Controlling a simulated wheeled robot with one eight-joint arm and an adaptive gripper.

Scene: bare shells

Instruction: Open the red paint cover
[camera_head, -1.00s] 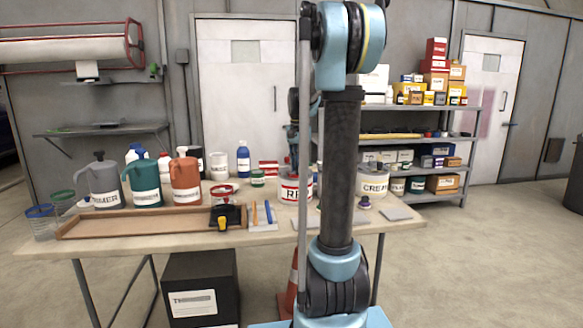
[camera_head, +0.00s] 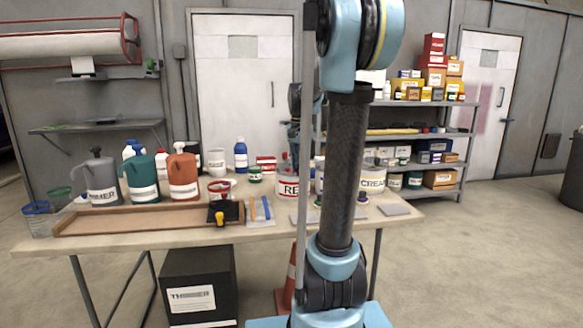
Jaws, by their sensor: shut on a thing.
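The red paint can (camera_head: 286,187), white with a red label reading "RE", stands on the worktable right of centre. My arm and a thin upright post hide its right part. My gripper (camera_head: 290,162) is over the can's top, pointing down, mostly hidden behind the post. It is shut at the can's top, seemingly on the red paint cover (camera_head: 284,157), of which only a small reddish part shows. Whether the cover is apart from the can cannot be told.
A white "CREAM" can (camera_head: 373,183) stands to the right. Jugs (camera_head: 142,181), a wooden tray (camera_head: 130,220), a small red-rimmed pot (camera_head: 219,190) and brushes (camera_head: 260,208) fill the left side of the table (camera_head: 270,232). Small items stand close to the red can.

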